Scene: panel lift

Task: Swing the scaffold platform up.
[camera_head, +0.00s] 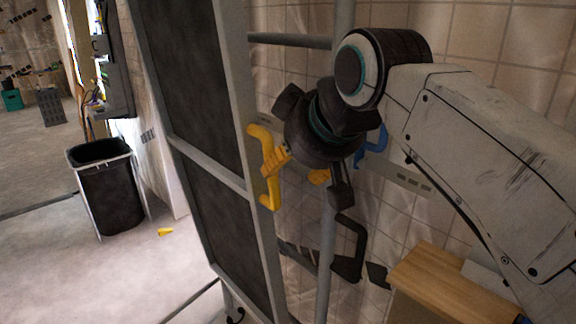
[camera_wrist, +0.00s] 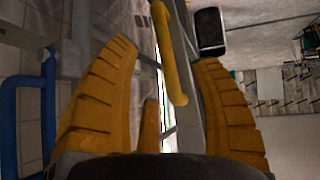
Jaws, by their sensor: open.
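The scaffold platform (camera_head: 190,75) is a dark panel in a grey frame, standing steeply at the middle left in the head view. A yellow handle (camera_head: 268,185) is fixed on its right frame edge. My gripper (camera_head: 296,168) is beside that handle, just to its right, its orange fingers partly hidden by its own body. In the wrist view my gripper (camera_wrist: 164,55) is open, and the yellow handle (camera_wrist: 170,55) shows between the spread fingers. The fingers are not closed on it. Whether a finger touches the handle I cannot tell.
A blue handle (camera_head: 374,150) shows behind my gripper, and a blue bar (camera_wrist: 47,115) is at the left in the wrist view. Grey scaffold tubes (camera_head: 327,245) stand before the tiled wall. A wood-topped unit (camera_head: 450,285) is lower right. A black bin (camera_head: 110,190) stands left.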

